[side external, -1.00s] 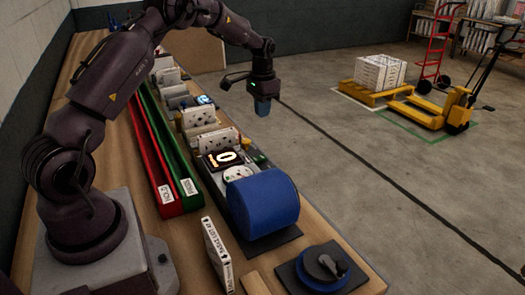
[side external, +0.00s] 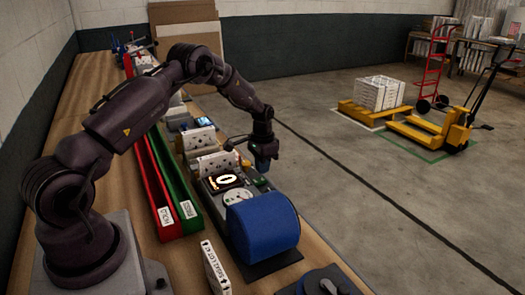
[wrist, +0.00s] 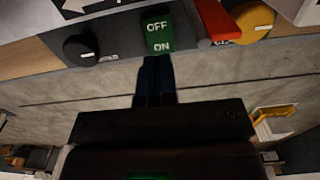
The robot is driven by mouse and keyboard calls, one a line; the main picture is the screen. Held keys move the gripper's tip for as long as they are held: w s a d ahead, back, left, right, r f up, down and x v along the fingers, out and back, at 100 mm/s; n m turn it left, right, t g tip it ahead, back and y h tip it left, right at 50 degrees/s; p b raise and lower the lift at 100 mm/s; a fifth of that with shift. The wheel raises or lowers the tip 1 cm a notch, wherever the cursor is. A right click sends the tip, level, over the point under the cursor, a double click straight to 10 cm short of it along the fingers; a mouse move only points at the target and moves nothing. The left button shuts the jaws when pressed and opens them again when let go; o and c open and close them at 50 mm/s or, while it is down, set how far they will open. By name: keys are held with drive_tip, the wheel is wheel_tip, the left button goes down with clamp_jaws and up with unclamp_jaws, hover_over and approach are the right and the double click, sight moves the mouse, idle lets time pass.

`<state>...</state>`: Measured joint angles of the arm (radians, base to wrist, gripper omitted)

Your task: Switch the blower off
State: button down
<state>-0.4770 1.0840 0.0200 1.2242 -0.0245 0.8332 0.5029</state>
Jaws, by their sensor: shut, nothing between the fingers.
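The blower's green rocker switch (wrist: 159,32) is on the panel at the top of the wrist view, marked OFF on its upper half and ON on its lower half. My gripper (wrist: 153,62) is shut and empty, with its dark blue fingers pointing at the switch's ON end. I cannot tell whether the fingertips touch it. In the side external view my gripper (side external: 264,164) is low at the right edge of the console. The blue drum-shaped unit (side external: 262,228) stands nearer the camera. Which way the rocker is tipped is unclear.
A black knob (wrist: 80,48) is left of the switch. A red lever (wrist: 217,18) and a yellow knob (wrist: 255,21) are to its right. A lit display (side external: 224,182) and a white dial (side external: 237,196) sit by the blue unit. Red (side external: 165,214) and green (side external: 187,208) troughs run alongside.

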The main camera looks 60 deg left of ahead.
sight(259, 181)
drive_tip(key=shift+f, duration=1.25)
